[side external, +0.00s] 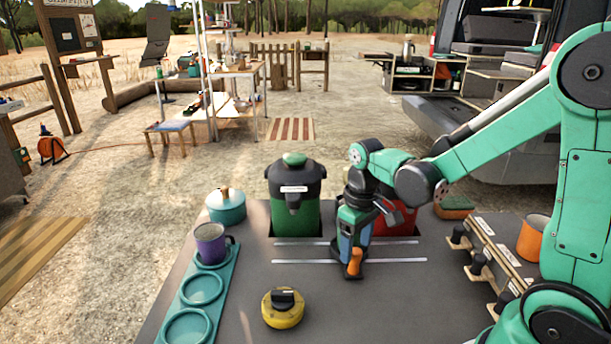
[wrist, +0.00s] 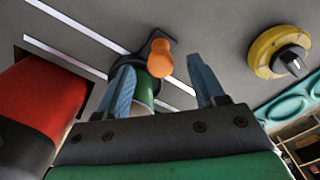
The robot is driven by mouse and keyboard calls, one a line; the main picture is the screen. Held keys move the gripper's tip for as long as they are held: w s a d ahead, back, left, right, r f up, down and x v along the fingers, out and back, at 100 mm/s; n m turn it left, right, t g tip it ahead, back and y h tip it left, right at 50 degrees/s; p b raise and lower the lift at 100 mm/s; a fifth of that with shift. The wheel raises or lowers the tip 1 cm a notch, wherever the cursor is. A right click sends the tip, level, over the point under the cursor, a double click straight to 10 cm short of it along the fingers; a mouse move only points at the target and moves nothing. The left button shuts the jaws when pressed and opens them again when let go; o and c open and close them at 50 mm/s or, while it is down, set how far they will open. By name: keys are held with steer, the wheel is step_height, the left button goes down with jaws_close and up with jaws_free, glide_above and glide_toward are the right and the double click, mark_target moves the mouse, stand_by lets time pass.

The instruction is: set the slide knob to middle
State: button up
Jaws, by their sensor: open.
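The slide knob (side external: 354,263) is orange and stands on a dark carriage at the two pale rails (side external: 300,262) in the grey counter. In the side view it sits near the middle of the rails' visible length. The wrist view shows the orange knob (wrist: 161,58) upper centre, with a green and cream piece (wrist: 146,86) beside it. My gripper (side external: 352,248) is low over the carriage, and its body hides part of it. In the wrist view its blue fingers (wrist: 162,82) are apart, with the knob showing between them near the tips. I cannot tell whether they touch it.
A green dispenser (side external: 294,212) and a red one (side external: 396,218) stand behind the rails. A yellow dial (side external: 283,311) is in front. A teal tray (side external: 183,299) with a purple mug (side external: 210,246) is left. A panel with black knobs (side external: 480,264) is right.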

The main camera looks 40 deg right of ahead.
steer(key=shift+r, duration=1.55)
steer(key=s+a+r+t, duration=0.1)
steer(key=a+r+t, duration=0.4)
steer(key=a+t, duration=0.1)
steer(key=shift+s+r+t, duration=0.15)
steer(key=shift+s+t, duration=0.15)
steer(key=shift+t, duration=0.3)
